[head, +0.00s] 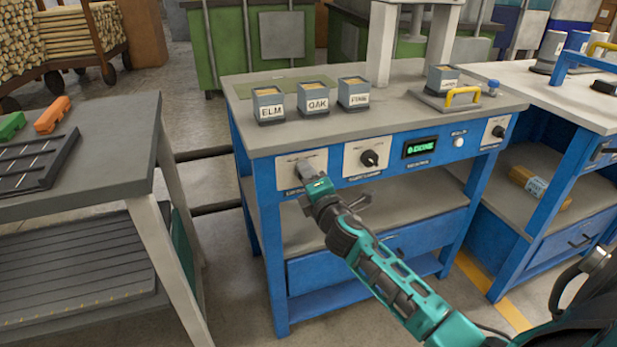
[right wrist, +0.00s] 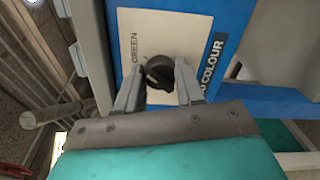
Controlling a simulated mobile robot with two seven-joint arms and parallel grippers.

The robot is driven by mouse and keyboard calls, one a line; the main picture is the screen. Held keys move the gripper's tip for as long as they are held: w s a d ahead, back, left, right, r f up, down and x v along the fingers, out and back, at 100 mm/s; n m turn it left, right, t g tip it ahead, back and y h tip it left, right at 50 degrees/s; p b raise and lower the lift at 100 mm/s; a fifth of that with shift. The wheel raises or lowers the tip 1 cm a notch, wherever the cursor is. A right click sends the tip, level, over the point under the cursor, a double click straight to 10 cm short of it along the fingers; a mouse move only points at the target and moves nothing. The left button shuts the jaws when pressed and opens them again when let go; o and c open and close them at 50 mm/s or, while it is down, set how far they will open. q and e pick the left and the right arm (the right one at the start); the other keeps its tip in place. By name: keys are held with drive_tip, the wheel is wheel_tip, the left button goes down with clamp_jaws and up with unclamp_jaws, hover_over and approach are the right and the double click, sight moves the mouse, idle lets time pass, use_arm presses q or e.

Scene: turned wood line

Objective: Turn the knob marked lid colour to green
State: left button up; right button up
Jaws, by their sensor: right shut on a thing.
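The lid colour knob (right wrist: 159,72) is a round black knob on a cream plate (right wrist: 132,25) on the blue bench front. The plate's readable words in the right wrist view are GREEN and part of COLOUR. Which mark the knob points at I cannot tell. My right gripper (right wrist: 158,82) has one finger on each side of the knob and is shut on it. In the head view my right gripper (head: 306,176) covers the knob at the leftmost plate (head: 288,167). My left gripper is not in view.
A second knob (head: 369,158), a green-lit display (head: 421,147), a white button (head: 458,142) and a third knob (head: 498,131) sit along the same panel. Boxes marked ELM (head: 268,105) and OAK (head: 315,100) and others stand on top. A grey table (head: 100,120) is at left.

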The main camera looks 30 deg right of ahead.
drive_tip(key=o, duration=1)
drive_tip(key=shift+o, duration=0.2)
drive_tip(key=v, duration=1.3)
drive_tip(key=shift+p, duration=0.4)
drive_tip(key=shift+d, duration=0.1)
drive_tip(key=shift+f, duration=0.1)
